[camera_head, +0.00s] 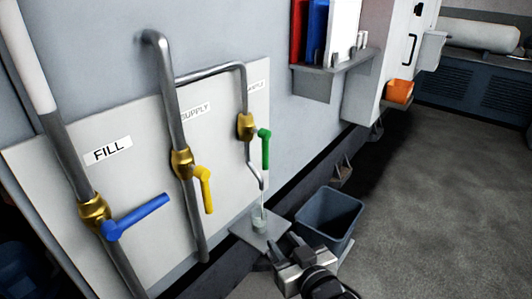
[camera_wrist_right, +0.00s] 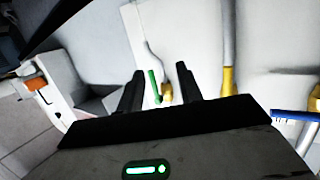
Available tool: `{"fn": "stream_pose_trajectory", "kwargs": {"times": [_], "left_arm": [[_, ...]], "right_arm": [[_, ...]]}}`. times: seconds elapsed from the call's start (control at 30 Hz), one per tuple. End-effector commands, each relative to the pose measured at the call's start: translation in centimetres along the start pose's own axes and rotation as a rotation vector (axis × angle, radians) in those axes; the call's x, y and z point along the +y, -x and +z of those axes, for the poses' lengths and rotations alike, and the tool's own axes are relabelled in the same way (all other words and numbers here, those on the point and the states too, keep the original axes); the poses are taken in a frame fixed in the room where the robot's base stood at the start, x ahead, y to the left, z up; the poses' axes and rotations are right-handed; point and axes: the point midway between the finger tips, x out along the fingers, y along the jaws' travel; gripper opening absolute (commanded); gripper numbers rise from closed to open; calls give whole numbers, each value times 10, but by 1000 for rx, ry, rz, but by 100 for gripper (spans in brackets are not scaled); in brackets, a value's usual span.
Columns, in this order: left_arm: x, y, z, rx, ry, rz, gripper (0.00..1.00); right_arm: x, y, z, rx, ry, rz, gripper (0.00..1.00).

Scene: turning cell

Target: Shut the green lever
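The green lever (camera_head: 265,149) sits on a brass valve (camera_head: 246,126) on the rightmost pipe of the wall panel. It points down, roughly along the pipe. A thin pale stream (camera_head: 262,203) runs from the spout below it. My right gripper (camera_head: 283,245) is below and apart from the lever, near the bottom of the head view. In the right wrist view its two fingers (camera_wrist_right: 160,72) are spread, with nothing held. The green lever (camera_wrist_right: 154,86) shows beyond them, in the gap. My left gripper is not in view.
A yellow lever (camera_head: 205,190) and a blue lever (camera_head: 136,215) are on neighbouring pipes to the left. A shelf (camera_head: 333,75) juts out above. Floor is clear at right.

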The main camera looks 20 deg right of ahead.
Motion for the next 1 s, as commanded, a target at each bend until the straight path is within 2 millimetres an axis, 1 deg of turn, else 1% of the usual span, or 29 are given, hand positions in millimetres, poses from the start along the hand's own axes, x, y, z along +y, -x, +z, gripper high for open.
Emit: {"fn": "stream_pose_trajectory", "kwargs": {"times": [0.03, 0.1, 0.2, 0.27, 0.37, 0.47, 0.8, 0.9, 1.0], "left_arm": [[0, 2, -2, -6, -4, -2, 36], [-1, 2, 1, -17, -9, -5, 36], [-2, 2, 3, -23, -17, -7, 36], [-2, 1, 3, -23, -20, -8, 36], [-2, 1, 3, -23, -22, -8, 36], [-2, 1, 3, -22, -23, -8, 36], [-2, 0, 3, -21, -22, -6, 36], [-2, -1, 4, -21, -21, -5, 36], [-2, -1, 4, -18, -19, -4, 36]], "right_arm": [[11, -16, -31, 73, -5, 35, 36], [22, -29, -59, 148, -6, 71, 36], [32, -40, -82, 209, -8, 100, 36], [34, -44, -88, 223, -9, 106, 36], [35, -54, -90, 226, -9, 107, 36], [37, -70, -95, 226, -8, 106, 36], [44, -143, -110, 224, -8, 106, 36], [47, -162, -113, 222, -8, 106, 36], [48, -177, -117, 223, -8, 106, 36]]}}
